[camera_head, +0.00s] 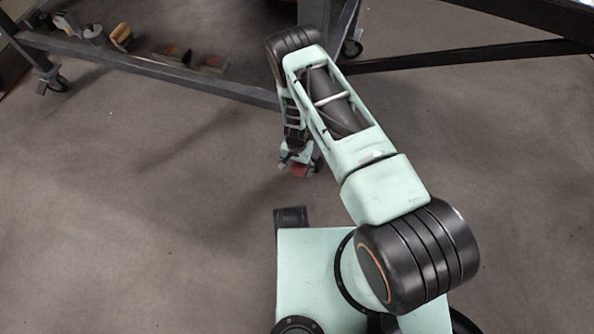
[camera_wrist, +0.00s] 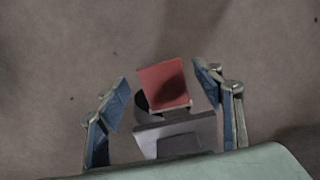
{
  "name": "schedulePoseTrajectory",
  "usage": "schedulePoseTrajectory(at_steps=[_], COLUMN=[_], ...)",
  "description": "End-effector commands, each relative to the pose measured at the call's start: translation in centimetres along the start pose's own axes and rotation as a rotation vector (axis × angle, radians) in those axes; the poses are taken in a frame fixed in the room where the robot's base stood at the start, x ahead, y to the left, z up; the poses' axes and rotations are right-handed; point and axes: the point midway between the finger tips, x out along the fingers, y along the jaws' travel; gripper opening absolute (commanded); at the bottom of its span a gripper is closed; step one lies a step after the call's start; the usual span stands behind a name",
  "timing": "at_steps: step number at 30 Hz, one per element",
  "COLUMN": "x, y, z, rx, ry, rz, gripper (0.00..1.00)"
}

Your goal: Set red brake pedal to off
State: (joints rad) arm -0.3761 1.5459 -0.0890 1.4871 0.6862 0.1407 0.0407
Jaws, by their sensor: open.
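The red brake pedal (camera_wrist: 162,83) shows in the wrist view as a flat red plate, tilted, between the two blue-sided fingers of my gripper (camera_wrist: 163,77). The gripper is open, and I see gaps between each finger and the pedal. A grey bracket (camera_wrist: 182,132) and a dark round part (camera_wrist: 143,108), partly hidden, sit beside and below the pedal in the picture. In the head view my gripper (camera_head: 300,160) is low near the floor, with the red pedal (camera_head: 299,171) showing small at its fingertips. My arm hides much of the area around it.
A dark metal frame (camera_head: 150,65) on castors (camera_head: 54,82) crosses the back, with several small objects (camera_head: 120,37) on its lower shelf at upper left. Another dark beam (camera_head: 450,53) crosses the upper right. The concrete floor (camera_head: 120,210) at left is clear.

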Motion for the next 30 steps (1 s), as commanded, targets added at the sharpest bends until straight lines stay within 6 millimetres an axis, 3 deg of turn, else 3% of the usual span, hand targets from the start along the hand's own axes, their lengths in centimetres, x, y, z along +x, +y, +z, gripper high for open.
schedulePoseTrajectory(at_steps=[4, 14, 30], x=[1.39, 1.55, 1.53], y=[0.0, -0.02, 0.0], z=[0.01, -0.02, -0.02], rx=[-0.001, 0.0, 0.0], ry=[0.0, 0.0, 0.0], rz=[0.0, 0.0, 0.0], gripper=[0.61, 0.61, 0.01])
